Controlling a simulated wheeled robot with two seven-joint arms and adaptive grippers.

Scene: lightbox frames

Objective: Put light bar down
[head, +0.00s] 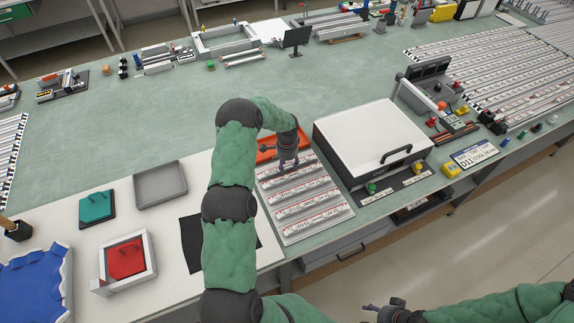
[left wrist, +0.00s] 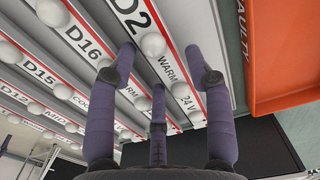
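The light bar (left wrist: 172,74) is white with red edge lines, round lamps and printed labels reading D2, WARM and 24 V. In the head view the left gripper (head: 288,162) is over the far end of a pale tray (head: 315,234) holding several similar bars. Whether the bar touches the tray is hidden by the hand. My right gripper (head: 384,308) is low at the bottom edge, away from the bench; its finger opening is unclear.
An orange-red bin (head: 266,149) lies just beyond the tray, also close at right in the wrist view (left wrist: 284,60). A white-lidded case (head: 365,135) stands right of the tray. A black mat (head: 193,245) lies left, partly behind my arm. The green bench middle is clear.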

